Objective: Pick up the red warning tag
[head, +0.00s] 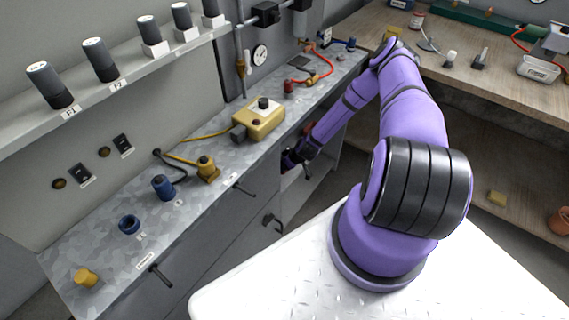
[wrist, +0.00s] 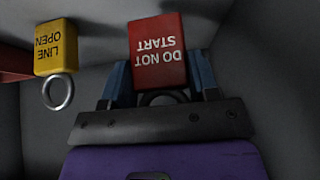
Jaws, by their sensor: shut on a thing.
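The red warning tag (wrist: 157,55) reads "DO NOT START", upside down in the wrist view. It is a small red block with a dark ring at its gripper end. My gripper (wrist: 160,90) is shut on it, with a blue finger on each side of the tag. In the head view my gripper (head: 290,160) is a dark shape at the front of the grey bench, low by the open space under the top. The tag is too small to make out clearly there.
In the wrist view a yellow "LINE OPEN" tag (wrist: 56,47) with a metal ring is at the left, beside a red edge (wrist: 15,62). In the head view the yellow box (head: 258,120) and other fittings stand on the bench top above my gripper. Drawer handles (head: 272,222) stick out from the bench front.

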